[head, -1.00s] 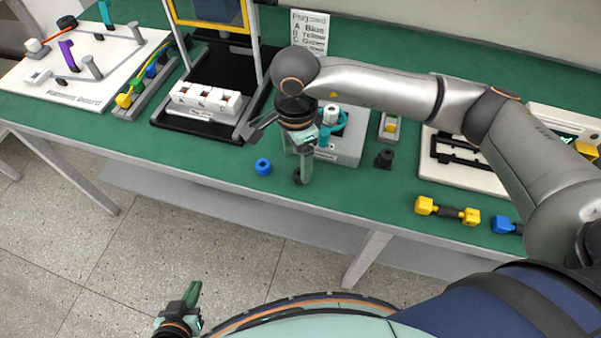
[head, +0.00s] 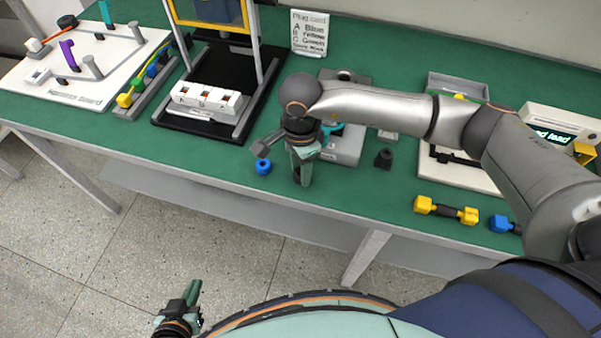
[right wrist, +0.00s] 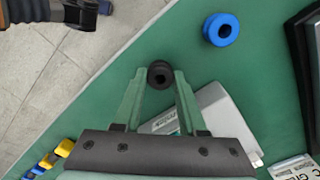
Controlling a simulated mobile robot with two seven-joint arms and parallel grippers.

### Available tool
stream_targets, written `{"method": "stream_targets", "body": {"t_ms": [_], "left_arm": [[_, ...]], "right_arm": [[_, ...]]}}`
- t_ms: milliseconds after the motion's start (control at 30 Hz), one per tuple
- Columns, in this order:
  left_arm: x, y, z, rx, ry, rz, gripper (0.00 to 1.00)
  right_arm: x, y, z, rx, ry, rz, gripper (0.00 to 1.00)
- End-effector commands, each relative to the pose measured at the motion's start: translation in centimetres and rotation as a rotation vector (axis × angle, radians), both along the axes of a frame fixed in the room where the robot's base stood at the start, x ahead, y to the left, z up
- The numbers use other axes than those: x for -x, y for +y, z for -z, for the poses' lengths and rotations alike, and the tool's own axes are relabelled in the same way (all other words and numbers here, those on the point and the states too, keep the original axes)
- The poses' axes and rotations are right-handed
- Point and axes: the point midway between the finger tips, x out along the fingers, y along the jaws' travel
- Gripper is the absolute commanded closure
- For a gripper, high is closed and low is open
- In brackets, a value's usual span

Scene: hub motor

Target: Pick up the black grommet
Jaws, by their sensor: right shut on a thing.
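The black grommet (right wrist: 160,74) sits between the fingertips of my right gripper (right wrist: 159,77) in the right wrist view. The fingers touch it on both sides, so the gripper is shut on it. In the head view my right gripper (head: 302,178) is low over the front of the green table and mostly hides the grommet. I cannot tell whether the grommet touches the table. My left gripper (head: 190,294) hangs over the floor, away from the table, its finger gap unclear.
A blue grommet (head: 263,167) lies just left of my right gripper; it also shows in the right wrist view (right wrist: 221,29). A grey block (head: 347,147) stands behind, and a dark plug (head: 383,158) to the right. A yellow-ended part (head: 446,210) lies near the front edge.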

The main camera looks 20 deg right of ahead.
Motion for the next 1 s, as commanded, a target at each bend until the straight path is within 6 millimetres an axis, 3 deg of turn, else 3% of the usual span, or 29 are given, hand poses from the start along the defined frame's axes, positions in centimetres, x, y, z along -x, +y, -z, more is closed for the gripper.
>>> {"method": "stream_targets", "body": {"t_ms": [33, 267, 733, 933, 1000], "left_arm": [[0.0, 0.0, 0.0, 0.000, 0.000, 0.000, 1.00], [0.0, 0.0, 0.0, 0.000, 0.000, 0.000, 1.00], [0.0, 0.0, 0.0, 0.001, 0.000, 0.001, 1.00], [0.0, 0.0, 0.0, 0.001, 0.000, 0.001, 1.00], [0.0, 0.0, 0.2, 0.001, -0.001, 0.001, 1.00]], "right_arm": [[0.0, 0.0, 0.0, 0.000, 0.000, 0.000, 0.74], [0.0, 0.0, 0.0, 0.000, 0.000, 0.000, 1.00], [-0.1, 0.0, -0.5, -0.001, -0.002, 0.000, 1.00], [-0.1, 0.0, -3.0, -0.002, -0.005, -0.002, 1.00], [0.4, 0.8, -4.1, -0.004, -0.004, -0.007, 1.00]]}}
